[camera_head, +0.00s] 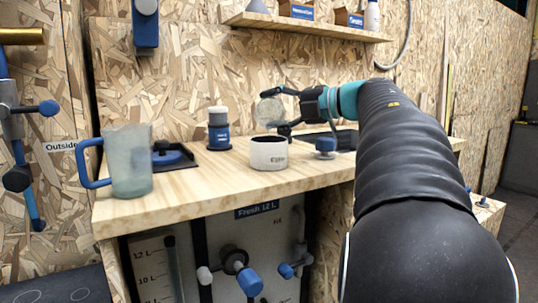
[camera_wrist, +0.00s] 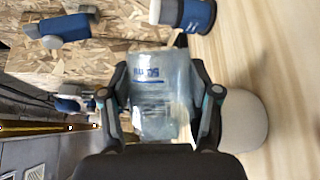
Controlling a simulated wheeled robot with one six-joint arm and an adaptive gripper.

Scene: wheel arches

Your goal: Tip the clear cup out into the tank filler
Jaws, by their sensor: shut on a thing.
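The clear cup (camera_head: 269,111) is held in the air above the worktop, near the white tub. In the wrist view the clear cup (camera_wrist: 155,90) has blue marks and sits between both fingers. My gripper (camera_head: 290,106) is shut on it; my gripper (camera_wrist: 160,104) also shows in the wrist view. In the head view the cup shows a round outline and looks tilted; its contents cannot be made out. A blue round fitting (camera_head: 172,155) on a dark plate, left of the cup, may be the tank filler; the jug partly hides it.
A translucent jug (camera_head: 131,165) with a blue handle stands at the worktop's left end. A blue and white container (camera_head: 219,130) stands behind the white tub (camera_head: 268,154). A shelf (camera_head: 310,27) hangs above.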

